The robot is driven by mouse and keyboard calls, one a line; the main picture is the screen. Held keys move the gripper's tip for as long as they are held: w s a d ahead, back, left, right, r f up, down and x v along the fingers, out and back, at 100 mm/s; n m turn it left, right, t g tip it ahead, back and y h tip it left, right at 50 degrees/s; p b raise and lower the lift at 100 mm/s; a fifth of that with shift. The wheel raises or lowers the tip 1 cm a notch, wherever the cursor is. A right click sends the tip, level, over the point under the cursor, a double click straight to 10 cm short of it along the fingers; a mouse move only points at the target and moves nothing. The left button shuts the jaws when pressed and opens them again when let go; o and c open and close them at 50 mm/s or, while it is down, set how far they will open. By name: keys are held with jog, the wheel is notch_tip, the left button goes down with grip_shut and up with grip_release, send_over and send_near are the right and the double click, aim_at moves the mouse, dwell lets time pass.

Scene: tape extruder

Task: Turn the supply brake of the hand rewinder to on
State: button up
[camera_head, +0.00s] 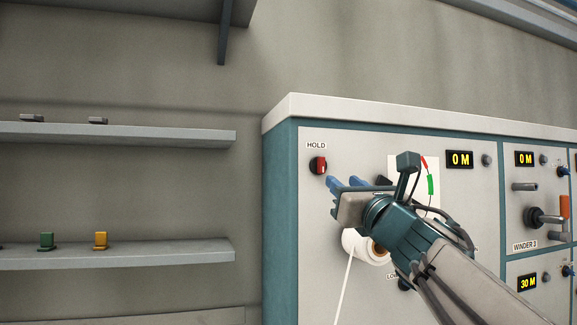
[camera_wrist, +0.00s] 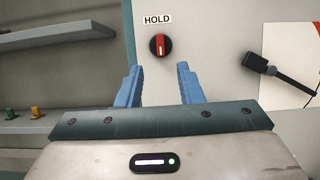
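A round black knob with a red grip bar (camera_head: 318,165) sits on the white panel under a label reading HOLD. It also shows in the wrist view (camera_wrist: 159,46), with its bar about upright and a pale mark on its lower part. Neither view shows an on or off word beside it. My gripper (camera_head: 346,182) is below and right of the knob in the head view. In the wrist view my gripper (camera_wrist: 160,84) has its two blue fingers spread apart and empty, with the knob ahead of the gap and not between them.
A white roll (camera_head: 356,247) with a hanging strip is below my gripper. A black lever (camera_wrist: 256,62) stands right of the knob. Displays and WINDER 3 controls (camera_head: 537,217) are at right. Shelves (camera_head: 110,134) with small clips are at left.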

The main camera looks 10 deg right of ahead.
aim_at(323, 165)
jog(key=p+x, duration=0.2)
jog(key=x, duration=0.7)
jog(key=shift+w+r+p, duration=0.1)
jog(key=shift+w+p, duration=0.25)
grip_shut()
